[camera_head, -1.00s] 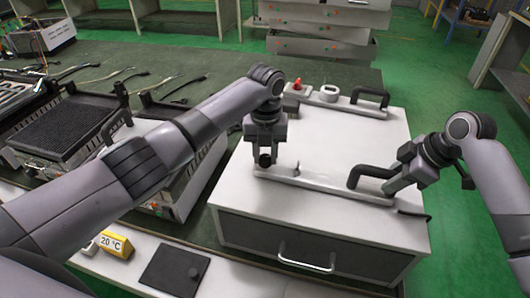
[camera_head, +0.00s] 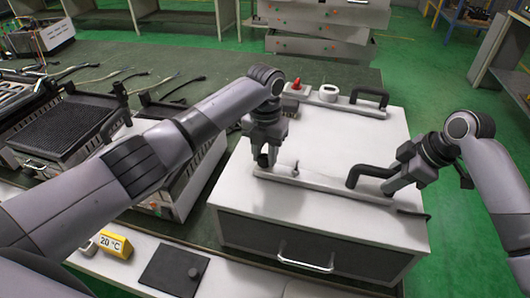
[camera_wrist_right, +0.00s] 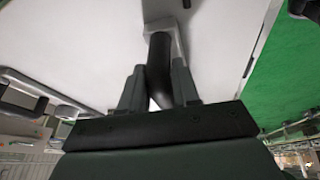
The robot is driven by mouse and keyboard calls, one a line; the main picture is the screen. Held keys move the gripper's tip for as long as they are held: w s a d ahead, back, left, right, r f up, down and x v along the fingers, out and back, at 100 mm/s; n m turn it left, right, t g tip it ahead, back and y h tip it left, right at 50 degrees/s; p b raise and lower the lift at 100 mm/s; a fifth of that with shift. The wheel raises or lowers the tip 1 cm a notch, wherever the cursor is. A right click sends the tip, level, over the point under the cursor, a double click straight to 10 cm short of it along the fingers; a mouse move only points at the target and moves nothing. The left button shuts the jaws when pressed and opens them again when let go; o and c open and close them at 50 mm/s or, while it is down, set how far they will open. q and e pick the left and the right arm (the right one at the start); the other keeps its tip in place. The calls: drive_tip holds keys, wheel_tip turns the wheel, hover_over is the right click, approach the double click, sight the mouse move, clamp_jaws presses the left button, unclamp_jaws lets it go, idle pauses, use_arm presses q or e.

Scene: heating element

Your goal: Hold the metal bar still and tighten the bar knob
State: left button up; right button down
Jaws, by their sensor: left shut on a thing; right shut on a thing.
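The near metal bar (camera_head: 325,183) lies across the white top of the box, with a bent black handle (camera_head: 362,173) at its right end. My left gripper (camera_head: 265,160) points down at the bar's left end and is shut on a small dark knob there, mostly hidden between the fingers. My right gripper (camera_head: 388,187) is shut on the black handle at the bar's right end. In the right wrist view the black handle (camera_wrist_right: 158,68) runs between the fingers of that gripper (camera_wrist_right: 159,88).
A second bar with a black handle (camera_head: 370,96), a white ring-shaped part (camera_head: 328,92) and a red knob (camera_head: 296,84) are at the box's far side. The middle of the white box top (camera_head: 340,140) is clear. Open appliances (camera_head: 70,125) stand at left.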

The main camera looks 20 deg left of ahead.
sight(265, 156)
use_arm(q)
drive_tip(key=shift+d, duration=0.1)
use_arm(e)
drive_tip(key=shift+a, duration=0.15)
use_arm(q)
drive_tip(key=o, duration=0.9)
drive_tip(key=shift+o, duration=0.8)
wheel_tip(265, 156, up, 12)
use_arm(e)
drive_tip(key=c, duration=0.7)
unclamp_jaws()
drive_tip(key=shift+d, duration=0.2)
drive_tip(key=shift+c, duration=0.2)
